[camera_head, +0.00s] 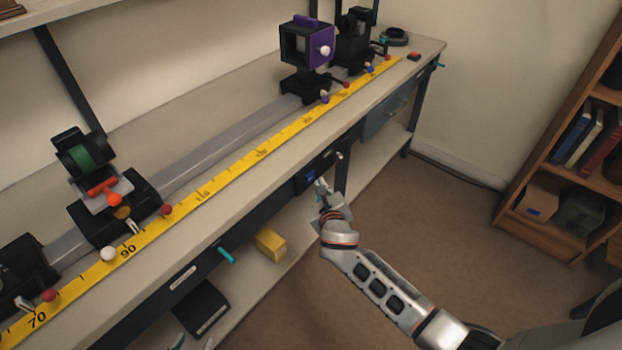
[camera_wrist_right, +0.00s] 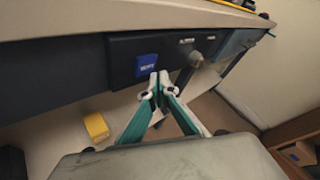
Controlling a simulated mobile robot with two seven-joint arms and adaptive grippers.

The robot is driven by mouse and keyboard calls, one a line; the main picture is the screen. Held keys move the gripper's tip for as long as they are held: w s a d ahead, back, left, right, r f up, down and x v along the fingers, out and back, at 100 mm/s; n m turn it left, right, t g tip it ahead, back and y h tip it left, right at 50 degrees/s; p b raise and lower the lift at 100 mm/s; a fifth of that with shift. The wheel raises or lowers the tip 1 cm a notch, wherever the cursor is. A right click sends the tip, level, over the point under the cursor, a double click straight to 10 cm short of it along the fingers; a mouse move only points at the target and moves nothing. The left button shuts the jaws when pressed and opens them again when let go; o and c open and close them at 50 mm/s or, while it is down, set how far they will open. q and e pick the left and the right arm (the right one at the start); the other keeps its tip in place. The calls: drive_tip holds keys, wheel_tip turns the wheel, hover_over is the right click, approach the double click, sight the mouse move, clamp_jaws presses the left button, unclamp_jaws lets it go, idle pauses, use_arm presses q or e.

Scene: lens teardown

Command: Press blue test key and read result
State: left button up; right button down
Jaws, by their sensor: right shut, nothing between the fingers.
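The blue test key (camera_wrist_right: 147,65) is a square with small pale lettering on a dark panel (camera_wrist_right: 120,48) under the bench top. In the head view the blue key (camera_head: 309,177) is a small patch on the bench front. My right gripper (camera_wrist_right: 158,78) is shut and empty, its tips just below and right of the key. Whether they touch it I cannot tell. In the head view my right gripper (camera_head: 322,187) is at the panel. Two fingertips of my left gripper (camera_head: 194,343) show apart at the bottom edge. No readable result shows.
The bench carries a rail (camera_head: 225,150) with a yellow scale (camera_head: 230,180), a green lens holder (camera_head: 85,155) and a purple-framed box (camera_head: 305,45). A yellow block (camera_head: 270,244) and a black box (camera_head: 202,307) sit below. A knob (camera_wrist_right: 195,59) is right of the key.

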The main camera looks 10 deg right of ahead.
use_arm(q)
drive_tip(key=shift+s+d+f, duration=0.1)
drive_tip(key=shift+s, duration=0.05)
drive_tip(key=shift+s+f, duration=0.2)
drive_tip(key=shift+s, duration=0.2)
drive_tip(key=shift+w+r, duration=0.25)
drive_tip(key=shift+w, duration=0.25)
idle(0.4)
use_arm(e)
drive_tip(key=shift+w+a, duration=0.1)
drive_tip(key=shift+w, duration=0.05)
drive_tip(key=shift+w+a, duration=0.25)
use_arm(q)
drive_tip(key=shift+r, duration=0.15)
drive_tip(key=shift+s, duration=0.1)
drive_tip(key=shift+s+f, duration=0.2)
drive_tip(key=shift+s, duration=0.1)
